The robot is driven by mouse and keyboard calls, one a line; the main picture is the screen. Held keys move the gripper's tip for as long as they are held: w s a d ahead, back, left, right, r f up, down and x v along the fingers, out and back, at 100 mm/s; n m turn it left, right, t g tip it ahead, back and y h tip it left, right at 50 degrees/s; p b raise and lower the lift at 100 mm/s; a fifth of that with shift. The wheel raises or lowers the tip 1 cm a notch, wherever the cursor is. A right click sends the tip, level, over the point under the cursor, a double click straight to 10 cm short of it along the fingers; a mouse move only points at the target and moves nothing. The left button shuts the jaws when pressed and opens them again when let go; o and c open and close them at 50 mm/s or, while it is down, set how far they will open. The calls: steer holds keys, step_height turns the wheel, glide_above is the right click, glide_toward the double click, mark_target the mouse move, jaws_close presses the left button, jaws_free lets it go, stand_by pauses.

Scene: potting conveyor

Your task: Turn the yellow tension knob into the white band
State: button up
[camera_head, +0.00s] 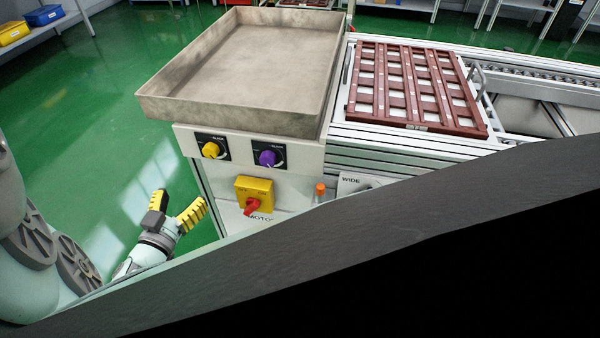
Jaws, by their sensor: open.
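The yellow tension knob (210,150) sits on a black plate at the left of the machine's front panel. A short white mark shows beside it on the plate, too small to tell whether the knob points into it. My gripper (178,207), with yellow-padded fingers, is open and empty. It is below and left of the knob, apart from the panel, over the green floor. A purple knob (267,158) on a similar black plate is to the right of the yellow one.
Below the knobs is a yellow switch box (254,189) with a red handle (251,206). An orange button (320,188) is further right. A grey tray (240,122) overhangs the panel. A brown slotted rack (412,122) lies on the conveyor. A dark surface blocks the lower right.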

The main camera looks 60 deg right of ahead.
mark_target(210, 154)
steer(key=b+x, duration=0.4)
steer(key=x, duration=1)
steer(key=shift+f, duration=0.1)
steer(key=shift+w+d, duration=0.1)
steer(key=shift+d, duration=0.45)
steer(key=shift+a, duration=0.1)
steer(key=c, duration=1.2)
steer(key=shift+m, duration=0.3)
